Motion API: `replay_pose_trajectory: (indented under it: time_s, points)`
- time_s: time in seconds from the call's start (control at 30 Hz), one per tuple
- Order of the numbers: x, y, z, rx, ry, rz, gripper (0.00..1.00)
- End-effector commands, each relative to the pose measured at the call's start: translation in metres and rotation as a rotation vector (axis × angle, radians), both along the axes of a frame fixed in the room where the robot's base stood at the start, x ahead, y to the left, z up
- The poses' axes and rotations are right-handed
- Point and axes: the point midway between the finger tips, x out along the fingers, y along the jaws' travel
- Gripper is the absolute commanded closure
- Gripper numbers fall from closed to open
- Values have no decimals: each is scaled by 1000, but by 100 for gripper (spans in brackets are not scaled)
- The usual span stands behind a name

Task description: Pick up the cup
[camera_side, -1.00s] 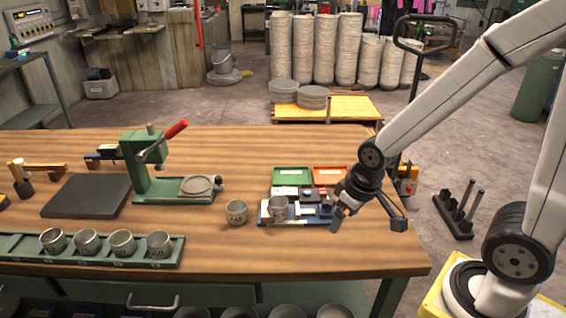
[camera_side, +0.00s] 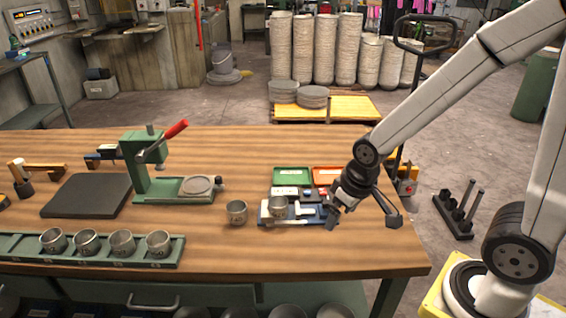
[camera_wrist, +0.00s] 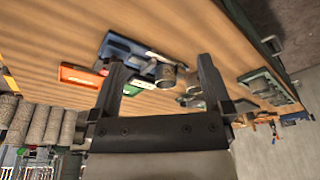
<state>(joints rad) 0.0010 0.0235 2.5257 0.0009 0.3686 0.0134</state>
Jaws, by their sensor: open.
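A grey metal cup (camera_side: 278,206) stands upright on a blue fixture (camera_side: 305,221) near the right end of the bench. A second grey cup (camera_side: 236,212) stands on the bare wood just left of it. My gripper (camera_side: 363,215) is open and empty, to the right of the fixture and apart from both cups. In the wrist view, the cup (camera_wrist: 166,77) shows beyond the gap between my open fingers (camera_wrist: 162,64). The other cup (camera_wrist: 193,84) is behind it, partly hidden by the right finger.
Several more cups (camera_side: 122,243) sit in a green rack (camera_side: 30,245) at the front left. A green press (camera_side: 143,168) with a red-handled lever stands left of the cups. Green (camera_side: 292,174) and orange (camera_side: 327,174) trays lie behind the fixture. Bare wood lies in front.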

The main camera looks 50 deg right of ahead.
Motion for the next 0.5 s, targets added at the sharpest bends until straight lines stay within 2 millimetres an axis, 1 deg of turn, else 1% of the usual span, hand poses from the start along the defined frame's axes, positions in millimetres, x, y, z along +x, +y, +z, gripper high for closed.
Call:
replay_pose_trajectory:
  time_s: [0.17, 0.5]
  points:
    - [28, -1, 2, 11, 27, -45, 0]
    - [107, -5, 0, 39, 107, -189, 0]
